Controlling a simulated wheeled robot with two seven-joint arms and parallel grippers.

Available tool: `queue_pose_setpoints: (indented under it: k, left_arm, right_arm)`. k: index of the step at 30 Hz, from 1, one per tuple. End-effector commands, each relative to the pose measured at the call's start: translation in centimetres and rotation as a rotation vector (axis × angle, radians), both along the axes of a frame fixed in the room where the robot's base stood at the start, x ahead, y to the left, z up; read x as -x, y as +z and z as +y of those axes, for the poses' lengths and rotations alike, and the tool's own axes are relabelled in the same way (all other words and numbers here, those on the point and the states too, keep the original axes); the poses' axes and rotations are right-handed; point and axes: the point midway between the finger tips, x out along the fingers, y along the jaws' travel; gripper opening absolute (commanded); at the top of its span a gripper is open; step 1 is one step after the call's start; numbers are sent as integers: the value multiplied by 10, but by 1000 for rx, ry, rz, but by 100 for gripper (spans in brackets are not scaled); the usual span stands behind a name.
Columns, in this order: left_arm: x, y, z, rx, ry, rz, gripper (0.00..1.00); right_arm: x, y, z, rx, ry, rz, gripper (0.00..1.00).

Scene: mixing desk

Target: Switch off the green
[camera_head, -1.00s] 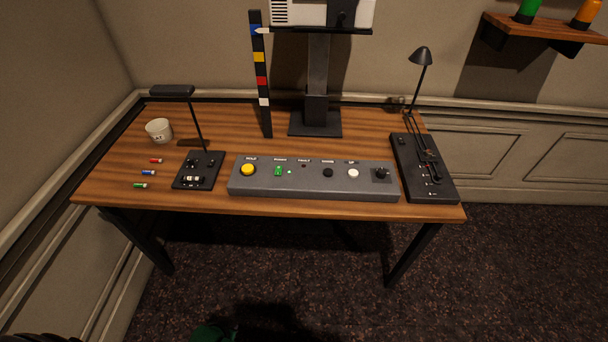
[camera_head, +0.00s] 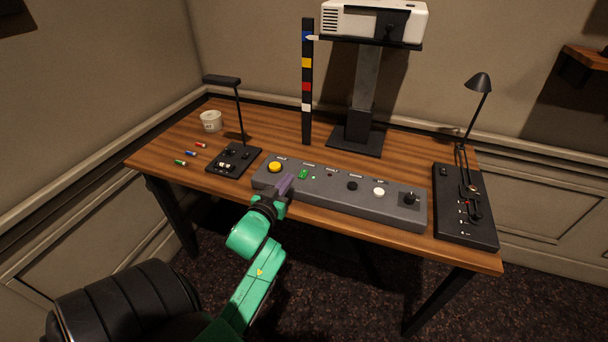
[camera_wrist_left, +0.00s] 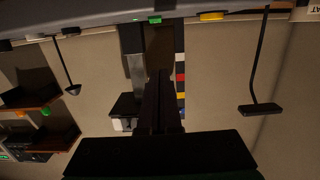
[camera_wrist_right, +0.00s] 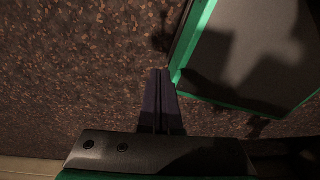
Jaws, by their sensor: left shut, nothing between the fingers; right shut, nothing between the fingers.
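The grey control box (camera_head: 335,199) lies along the front of the desk. Its green switch (camera_head: 303,175) sits right of the yellow button (camera_head: 275,167), with a small lit green dot beside it. My left gripper (camera_head: 288,181) is shut and empty at the box's front edge, just left of and in front of the green switch; contact cannot be told. In the left wrist view its shut fingers (camera_wrist_left: 160,75) show upside down, with the green switch (camera_wrist_left: 154,20) at the top. My right gripper (camera_wrist_right: 160,72) is shut and empty over the dark floor, away from the desk.
Right of the green switch are a dark knob (camera_head: 352,186), a white button (camera_head: 379,192) and a joystick (camera_head: 409,199). Lamp bases stand left (camera_head: 234,160) and right (camera_head: 465,215). A striped post (camera_head: 307,85) and projector stand (camera_head: 362,95) rise behind. The desk's left holds a cup (camera_head: 211,121).

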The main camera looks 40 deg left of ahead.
Motion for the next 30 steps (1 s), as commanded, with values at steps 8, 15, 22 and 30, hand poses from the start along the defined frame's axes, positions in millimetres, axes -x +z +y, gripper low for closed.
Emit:
queue_pose_setpoints:
  k: [8,15,22,30]
  left_arm:
    - [-3,-1,0,1,-1,2,0]
    - [-40,-5,13,0,-2,1,0]
    - [-87,-12,30,1,-1,2,0]
    - [-99,-49,34,3,-1,4,0]
  right_arm:
    - [-1,1,-9,13,1,-2,0]
    - [-2,3,-11,15,-1,-3,0]
    - [-2,1,-11,16,-1,-3,0]
    - [-2,-5,-11,16,-1,-2,0]
